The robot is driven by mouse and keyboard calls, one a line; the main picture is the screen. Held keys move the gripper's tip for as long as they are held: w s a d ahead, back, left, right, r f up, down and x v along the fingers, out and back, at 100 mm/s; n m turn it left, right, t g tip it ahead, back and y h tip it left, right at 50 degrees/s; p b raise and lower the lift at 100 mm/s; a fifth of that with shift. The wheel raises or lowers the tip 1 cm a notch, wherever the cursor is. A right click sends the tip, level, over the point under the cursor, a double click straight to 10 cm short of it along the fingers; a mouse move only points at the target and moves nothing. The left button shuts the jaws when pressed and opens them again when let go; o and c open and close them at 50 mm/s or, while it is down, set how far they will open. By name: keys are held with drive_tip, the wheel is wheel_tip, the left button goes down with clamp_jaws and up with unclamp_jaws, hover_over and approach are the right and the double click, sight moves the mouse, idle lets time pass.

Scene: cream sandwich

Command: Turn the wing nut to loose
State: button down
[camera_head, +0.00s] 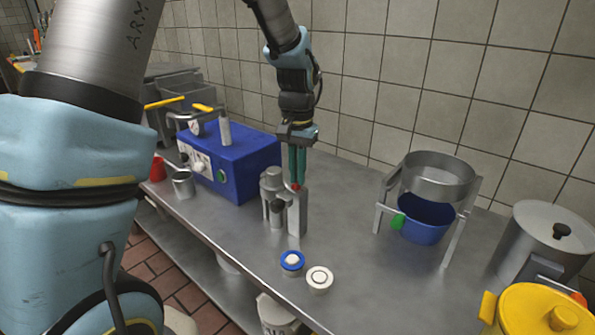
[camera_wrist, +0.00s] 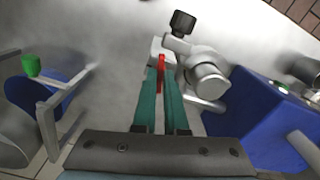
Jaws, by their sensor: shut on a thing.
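The wing nut (camera_wrist: 161,62) is red and sits at the top of a grey metal device on the steel table. In the head view it shows only as a small red spot (camera_head: 295,187) at my fingertips. The device (camera_head: 298,212) stands upright with a cylindrical part and a dark knob (camera_wrist: 182,22). My gripper (camera_head: 297,184) points down onto the device from above. In the wrist view its two green fingers (camera_wrist: 160,75) are close together on either side of the red wing nut, shut on it. The fingers partly hide the nut's lower part.
A blue box machine (camera_head: 228,160) stands left of the device, with a metal cup (camera_head: 183,184) by it. A metal stand (camera_head: 438,176) with a blue bowl (camera_head: 426,222) is at right. Two round lids, blue-rimmed (camera_head: 292,262) and white (camera_head: 320,278), lie in front.

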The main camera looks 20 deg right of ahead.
drive_tip(key=n+p, duration=0.1)
drive_tip(key=n, duration=0.5)
drive_tip(key=shift+r+p, duration=0.1)
drive_tip(key=shift+p, duration=0.25)
drive_tip(key=n+p, duration=0.2)
drive_tip(key=n, duration=0.3)
drive_tip(key=shift+n, duration=0.3)
drive_tip(key=c, duration=1)
unclamp_jaws()
drive_tip(key=shift+o, duration=0.2)
wheel_tip(320, 180, up, 11)
drive_tip(key=b, duration=0.1)
drive_tip(key=shift+f, duration=0.2)
